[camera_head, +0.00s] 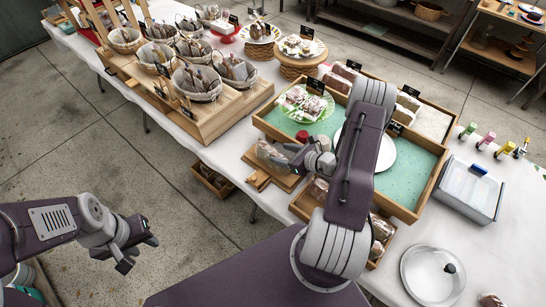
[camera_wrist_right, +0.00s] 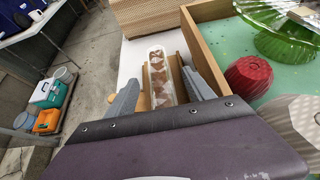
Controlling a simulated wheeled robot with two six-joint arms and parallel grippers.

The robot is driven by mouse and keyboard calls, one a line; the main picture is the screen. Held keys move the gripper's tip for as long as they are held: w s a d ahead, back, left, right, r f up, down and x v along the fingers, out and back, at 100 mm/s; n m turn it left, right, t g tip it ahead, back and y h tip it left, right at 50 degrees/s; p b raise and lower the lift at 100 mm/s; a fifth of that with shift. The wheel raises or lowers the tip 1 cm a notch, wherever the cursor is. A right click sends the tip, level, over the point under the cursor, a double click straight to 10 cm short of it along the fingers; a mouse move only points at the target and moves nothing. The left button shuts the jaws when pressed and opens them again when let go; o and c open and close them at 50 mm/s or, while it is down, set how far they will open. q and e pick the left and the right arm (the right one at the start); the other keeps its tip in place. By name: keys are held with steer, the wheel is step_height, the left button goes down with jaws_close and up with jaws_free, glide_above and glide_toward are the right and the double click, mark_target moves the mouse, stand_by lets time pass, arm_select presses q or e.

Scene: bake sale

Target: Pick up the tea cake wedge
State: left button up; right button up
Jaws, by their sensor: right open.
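I cannot pick out the tea cake wedge for certain. A clear package of brown baked pieces (camera_wrist_right: 157,72) lies between and beyond the spread fingers of my right gripper (camera_wrist_right: 158,98) in the right wrist view. In the head view this package (camera_head: 270,155) rests on a wooden board beside the green-lined tray. My right gripper (camera_head: 300,160) is open and empty over the board's right side, partly hidden by its own arm. A small dark piece (camera_head: 450,268) sits on a white plate (camera_head: 428,280) at lower right. My left gripper (camera_head: 137,254) is open and empty, away from the table.
The wooden tray with green lining (camera_head: 412,185) holds a green glass plate (camera_head: 303,104) and a dark red ridged object (camera_wrist_right: 247,77). Baskets of bagged goods (camera_head: 200,84) stand at upper left. A lidded clear bin (camera_head: 470,190) stands at right.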

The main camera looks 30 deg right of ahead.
mark_target(276, 153)
steer(key=x, duration=0.5)
steer(key=shift+a+f+p, duration=0.15)
steer(key=shift+f+p, duration=0.05)
steer(key=shift+p, duration=0.1)
steer(key=c, duration=0.9)
steer(key=shift+r, duration=0.15)
step_height(276, 153, up, 10)
steer(key=shift+f, duration=0.1)
